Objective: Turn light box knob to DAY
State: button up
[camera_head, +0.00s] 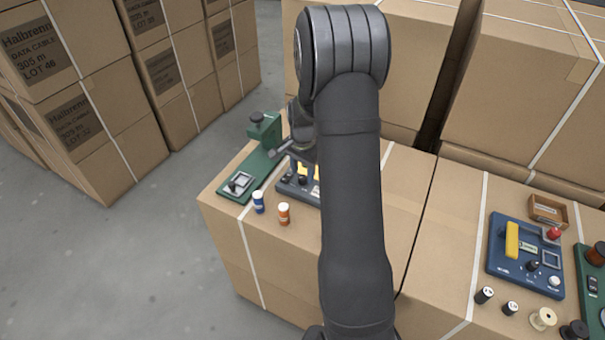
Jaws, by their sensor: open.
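Which device is the light box is not clear, and no DAY label can be read. A blue panel (290,187) on the left carton stack carries dark knobs and yellow parts; my arm hides much of it. A second blue panel (513,258) at the right has a yellow bar, a black knob (533,266), a red knob and a white knob. My gripper (279,151) is open over the left stack, beside the green stand and above the left blue panel. Its fingers are small and partly hidden by my arm, and I cannot tell whether they touch anything.
A green stand (262,160) with an upright post stands left of my gripper. A blue bottle (258,202) and an orange bottle (284,214) stand in front. Several spools, including a pale one (543,318), and a small wooden box (548,211) are at the right. Tall cartons stand behind.

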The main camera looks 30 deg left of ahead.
jog(key=shift+f, duration=0.75)
jog(key=c, duration=1)
